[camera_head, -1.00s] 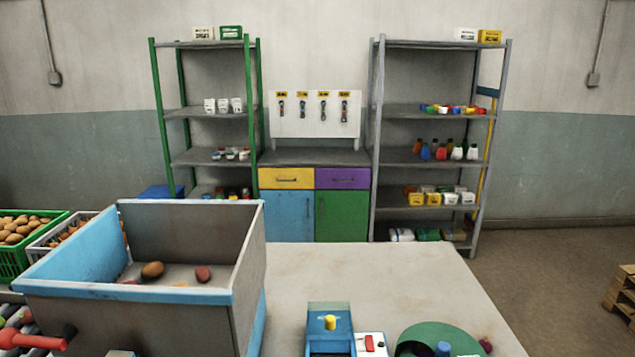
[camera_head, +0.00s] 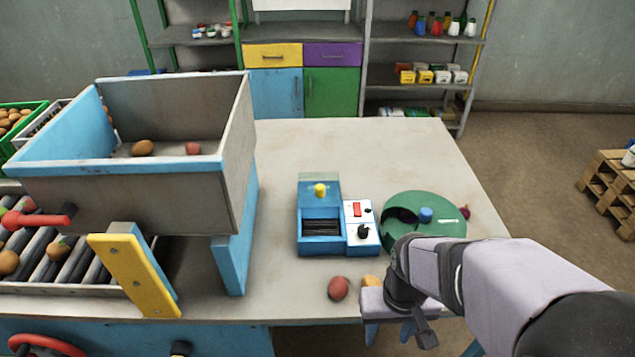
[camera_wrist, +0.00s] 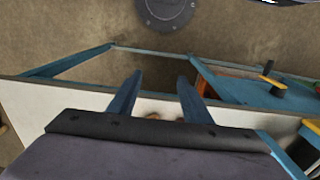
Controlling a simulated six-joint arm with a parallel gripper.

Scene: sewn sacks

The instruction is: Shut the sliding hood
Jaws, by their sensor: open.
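A blue machine (camera_head: 320,246) stands on the table in the head view. Its blue sliding hood (camera_head: 308,198) with a yellow knob (camera_head: 320,190) sits at the back of the machine. In front of the hood, dark parallel slats or rollers show uncovered. My gripper (camera_head: 390,333) is at the table's front edge, to the right of and nearer than the machine, apart from it. In the wrist view its two blue fingers (camera_wrist: 159,78) are spread with nothing between them. The machine is not seen there.
A white switch box (camera_head: 361,228) adjoins the machine's right side. A green round unit (camera_head: 430,203) stands farther right, near my arm. A large hopper (camera_head: 200,190) stands left. The table behind the machine is clear.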

